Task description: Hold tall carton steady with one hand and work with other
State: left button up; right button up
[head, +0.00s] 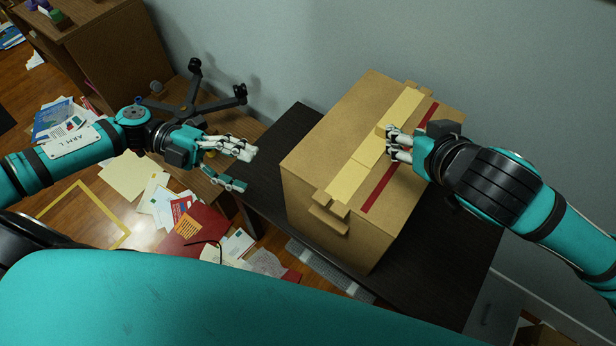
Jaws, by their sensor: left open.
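The tall carton (315,167) stands upright on a dark table (262,176). Its top has a pale yellow tape strip along the middle and a red stripe beside it. My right gripper (391,144) is over the carton's top, with its fingertips at the tape near a small raised tan piece. Whether the fingers press on the carton or hold that piece, I cannot tell. My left gripper (240,165) is open and empty, to the left of the carton and apart from it, above the table's left edge.
A dark stand with several legs (190,106) is behind my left gripper. A wooden cabinet (110,50) stands at the back left. Papers and a red folder (205,225) litter the floor. A grey wall (300,45) is close behind the carton. Bare tabletop shows on the carton's left and right.

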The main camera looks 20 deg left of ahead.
aim_at(318, 200)
pick_arm(q)
jog(key=x, duration=1.6)
jog(key=shift+d, duration=0.3)
jog(key=c, duration=1.2)
jog(key=shift+f, duration=0.1)
